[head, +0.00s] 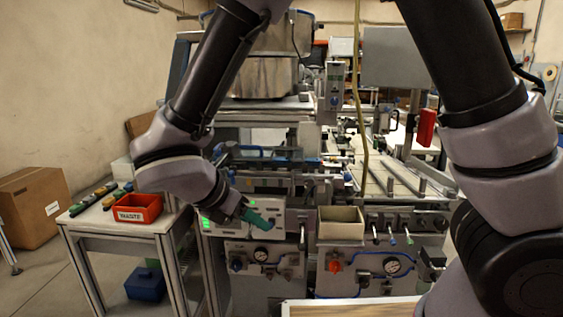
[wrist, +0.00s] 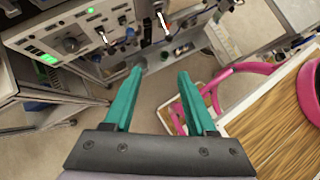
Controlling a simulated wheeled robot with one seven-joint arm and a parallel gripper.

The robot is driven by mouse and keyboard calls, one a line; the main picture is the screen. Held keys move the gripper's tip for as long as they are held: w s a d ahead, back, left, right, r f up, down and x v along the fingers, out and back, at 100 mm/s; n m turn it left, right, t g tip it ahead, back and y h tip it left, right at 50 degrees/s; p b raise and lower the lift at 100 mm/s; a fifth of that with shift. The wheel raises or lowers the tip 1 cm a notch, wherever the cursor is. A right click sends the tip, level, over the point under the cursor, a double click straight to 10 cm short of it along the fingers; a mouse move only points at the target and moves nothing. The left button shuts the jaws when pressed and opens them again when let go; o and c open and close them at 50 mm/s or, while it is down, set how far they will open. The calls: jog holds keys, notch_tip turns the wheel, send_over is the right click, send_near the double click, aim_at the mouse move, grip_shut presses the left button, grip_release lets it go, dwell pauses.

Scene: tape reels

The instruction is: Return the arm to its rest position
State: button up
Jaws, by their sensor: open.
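My gripper (head: 258,219) has teal fingers and is in front of the machine's control panel in the head view. In the wrist view my gripper (wrist: 160,74) is open, with both fingers apart and nothing between them. My dark arm with grey joints arches across the head view from the right, over the top and down on the left to the gripper. It hides parts of the machine.
A machine with gauges (head: 392,265) fills the middle. A side table at left carries a red bin labelled WASTE (head: 137,208). A beige box (head: 341,223) is right of the gripper. A wood-topped surface (head: 350,310) lies in front. Pink curved parts (wrist: 237,72) show in the wrist view.

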jog(key=w+d+r+m+g+y, duration=0.2)
jog(key=w+d+r+m, duration=0.1)
jog(key=d+r+m, duration=0.45)
jog(key=w+d+r+m+g+y, duration=0.1)
jog(key=w+d+r+m+g, duration=0.3)
jog(key=d+m, duration=0.6)
jog(key=s+d+r+m+t+y, duration=0.4)
jog(key=d+r+m+t, duration=0.2)
jog(key=d+r+m, duration=0.5)
jog(key=d+m, duration=0.2)
jog(key=m, duration=0.2)
jog(key=shift+d+t, duration=0.3)
jog(key=shift+d, duration=0.05)
